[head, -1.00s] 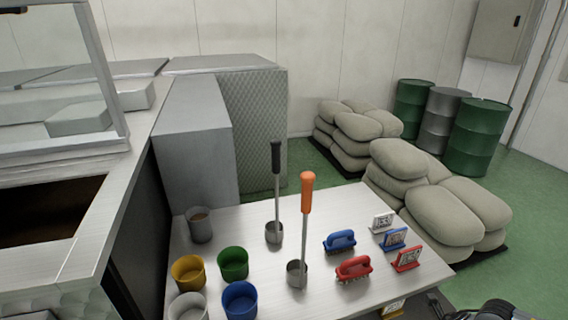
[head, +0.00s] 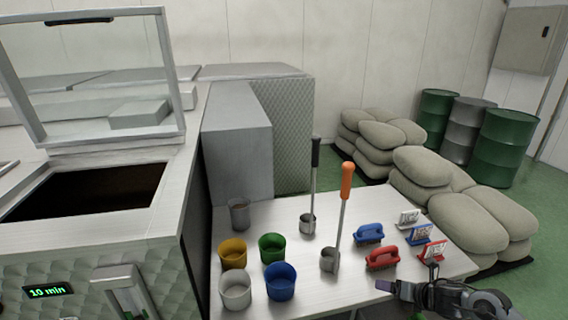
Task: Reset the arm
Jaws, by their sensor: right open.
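My right gripper (head: 392,288) is at the lower right, by the front right edge of the table (head: 330,285). It is open and holds nothing that I can see. The red brush (head: 382,258) and the red sign stand (head: 432,252) are on the table just beyond it. My left gripper is not in view.
The table also bears several cups, including a blue cup (head: 281,283), two upright ladles, an orange-handled one (head: 346,190) and a black-handled one (head: 314,165), and a blue brush (head: 369,233). At left is a machine with an open hatch (head: 90,190). Sacks (head: 440,190) lie behind.

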